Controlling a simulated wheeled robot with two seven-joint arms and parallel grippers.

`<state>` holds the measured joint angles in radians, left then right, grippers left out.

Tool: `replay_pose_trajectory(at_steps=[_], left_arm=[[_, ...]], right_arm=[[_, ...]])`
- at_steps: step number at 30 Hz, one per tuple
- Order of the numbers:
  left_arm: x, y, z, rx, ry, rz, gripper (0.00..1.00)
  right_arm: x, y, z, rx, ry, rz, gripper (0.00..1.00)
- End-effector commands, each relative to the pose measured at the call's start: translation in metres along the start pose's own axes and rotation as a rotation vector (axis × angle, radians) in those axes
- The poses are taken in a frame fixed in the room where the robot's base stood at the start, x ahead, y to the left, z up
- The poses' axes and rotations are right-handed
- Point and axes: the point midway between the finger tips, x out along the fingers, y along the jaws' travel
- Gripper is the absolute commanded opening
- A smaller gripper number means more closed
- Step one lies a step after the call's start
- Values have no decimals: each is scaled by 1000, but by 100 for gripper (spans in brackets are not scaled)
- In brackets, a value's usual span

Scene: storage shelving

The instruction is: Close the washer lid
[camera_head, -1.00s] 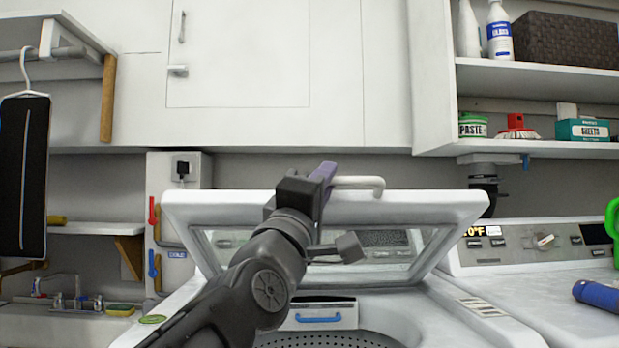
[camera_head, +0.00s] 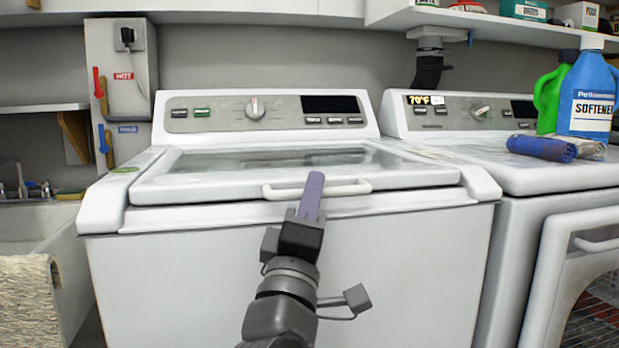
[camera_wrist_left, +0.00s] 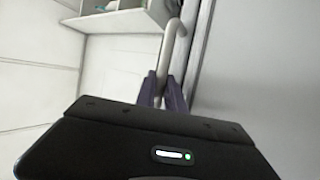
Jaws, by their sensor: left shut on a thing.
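The washer (camera_head: 200,280) stands in front of me, white, with its control panel at the back. Its lid (camera_head: 400,177) lies down flat, or nearly flat, over the top, with a dark glass window (camera_head: 270,158). I cannot tell whether a small gap is left at its front edge. A white bar handle (camera_head: 348,188) is on the lid's front edge. My left gripper (camera_head: 312,190) is shut on the handle, and the left wrist view shows its purple fingers (camera_wrist_left: 163,92) around the handle (camera_wrist_left: 170,40). My right gripper is not in view.
A second machine (camera_head: 540,180) with an open front door (camera_head: 570,260) stands to the right. Blue softener (camera_head: 592,100), a green bottle (camera_head: 549,97) and a blue roll (camera_head: 541,147) stand or lie on it. A sink (camera_head: 35,225) is at the left.

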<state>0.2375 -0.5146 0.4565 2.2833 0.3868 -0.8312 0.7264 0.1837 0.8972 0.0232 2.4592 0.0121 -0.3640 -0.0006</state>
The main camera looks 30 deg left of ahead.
Motion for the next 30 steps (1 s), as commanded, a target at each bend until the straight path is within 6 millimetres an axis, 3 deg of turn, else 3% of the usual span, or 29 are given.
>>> replay_pose_trajectory(at_steps=[1,8,9,17,30], left_arm=[[-3,-9,3,0,-8,-17,0],[-3,-12,4,-1,-10,-24,0],[-3,-12,4,-1,-11,-24,14],[-3,-12,4,-1,-11,-25,35],[2,-4,0,0,-8,-23,35]], right_arm=[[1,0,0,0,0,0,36],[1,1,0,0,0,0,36],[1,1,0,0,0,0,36],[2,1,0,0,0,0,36],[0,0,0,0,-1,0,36]])
